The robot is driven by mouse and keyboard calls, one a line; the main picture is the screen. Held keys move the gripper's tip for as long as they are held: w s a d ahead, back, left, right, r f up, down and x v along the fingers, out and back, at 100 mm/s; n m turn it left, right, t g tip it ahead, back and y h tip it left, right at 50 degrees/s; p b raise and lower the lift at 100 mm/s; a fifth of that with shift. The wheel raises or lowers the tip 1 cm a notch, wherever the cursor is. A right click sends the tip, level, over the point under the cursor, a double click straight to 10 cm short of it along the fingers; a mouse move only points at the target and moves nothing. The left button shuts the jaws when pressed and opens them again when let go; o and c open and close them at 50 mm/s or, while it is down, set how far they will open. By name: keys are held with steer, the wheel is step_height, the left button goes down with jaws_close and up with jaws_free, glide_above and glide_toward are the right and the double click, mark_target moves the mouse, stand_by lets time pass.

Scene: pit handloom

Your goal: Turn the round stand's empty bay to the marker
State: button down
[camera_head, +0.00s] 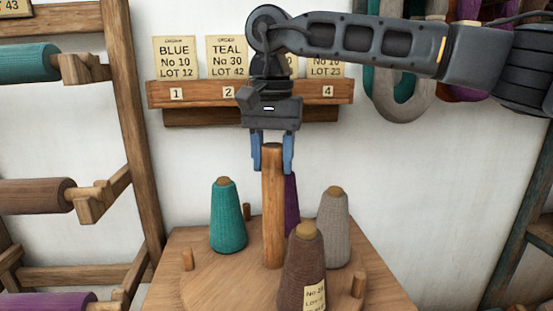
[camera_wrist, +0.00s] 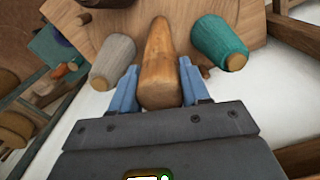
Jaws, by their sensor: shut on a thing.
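The round stand (camera_head: 205,287) is a wooden disc with an upright post (camera_head: 272,215) at its middle. My gripper (camera_head: 272,160) points down and is shut on the top of this post, which also shows between the fingers in the wrist view (camera_wrist: 158,65). Around the post stand a teal cone (camera_head: 228,218), a grey cone (camera_head: 333,230), a brown cone (camera_head: 303,270) with a label, and a purple cone (camera_head: 291,205) mostly hidden behind the post. The front-left part of the disc looks bare. I cannot tell which piece is the marker.
Short pegs (camera_head: 188,260) stand around the disc on the wooden table (camera_head: 178,245). A card rack (camera_head: 190,93) with numbered places hangs on the wall behind. A wooden frame with thread spools (camera_head: 30,197) is at left. Looped yarn hanks (camera_head: 405,95) hang at right.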

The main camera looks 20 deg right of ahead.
steer(key=shift+s+a+n, duration=0.1)
steer(key=shift+s+n, duration=0.05)
steer(key=shift+n, duration=2.55)
steer(key=shift+f+n, duration=0.15)
steer(key=shift+n, duration=1.85)
steer(key=shift+n+p, duration=0.3)
steer(key=shift+n, duration=0.2)
steer(key=c, duration=0.5)
jaws_free()
steer(key=shift+c, duration=0.2)
steer(key=shift+r+b, duration=0.45)
steer(key=shift+r, duration=3.55)
